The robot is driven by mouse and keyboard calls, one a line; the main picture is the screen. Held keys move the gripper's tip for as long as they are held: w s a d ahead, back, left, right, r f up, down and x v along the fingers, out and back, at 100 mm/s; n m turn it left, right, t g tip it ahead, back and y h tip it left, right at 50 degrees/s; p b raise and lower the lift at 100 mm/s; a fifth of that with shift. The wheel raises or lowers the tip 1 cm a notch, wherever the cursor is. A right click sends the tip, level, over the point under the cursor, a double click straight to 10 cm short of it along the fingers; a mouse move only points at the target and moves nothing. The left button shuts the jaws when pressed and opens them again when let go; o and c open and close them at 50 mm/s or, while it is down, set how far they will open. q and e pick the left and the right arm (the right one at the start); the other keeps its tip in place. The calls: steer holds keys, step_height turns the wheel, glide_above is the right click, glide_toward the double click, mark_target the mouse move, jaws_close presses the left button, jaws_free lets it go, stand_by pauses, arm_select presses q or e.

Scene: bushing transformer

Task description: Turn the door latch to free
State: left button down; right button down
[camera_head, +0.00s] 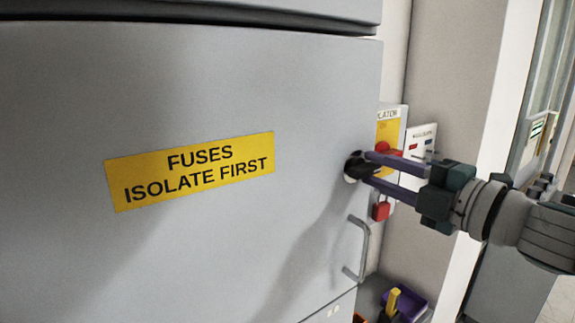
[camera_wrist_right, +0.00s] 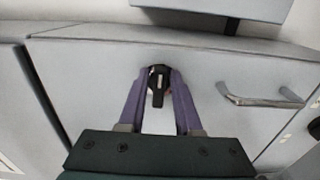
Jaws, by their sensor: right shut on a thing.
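The grey cabinet door (camera_head: 220,90) carries a yellow "FUSES ISOLATE FIRST" label (camera_head: 190,170). A black door latch (camera_head: 353,167) on a pale round base sits near the door's right edge. My right gripper (camera_head: 368,168) reaches in from the right with its two purple fingers at the latch. In the right wrist view the black latch (camera_wrist_right: 157,86) lies between the fingertips (camera_wrist_right: 158,78), which are shut on it. The fingers hide part of the latch in the head view. My left gripper is not in view.
A metal handle (camera_head: 363,250) sits on the door below the latch. Behind my fingers are an isolator box (camera_head: 391,115) with a red knob and a red padlock (camera_head: 381,211). A purple bin (camera_head: 405,302) stands low at the right.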

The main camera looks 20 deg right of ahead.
steer(key=shift+a, duration=0.1)
steer(key=c, duration=0.8)
jaws_free()
steer(key=shift+s+f, duration=0.15)
steer(key=shift+s, duration=0.35)
steer(key=b+v, duration=0.3)
steer(key=v, duration=0.6)
steer(key=shift+b, duration=0.3)
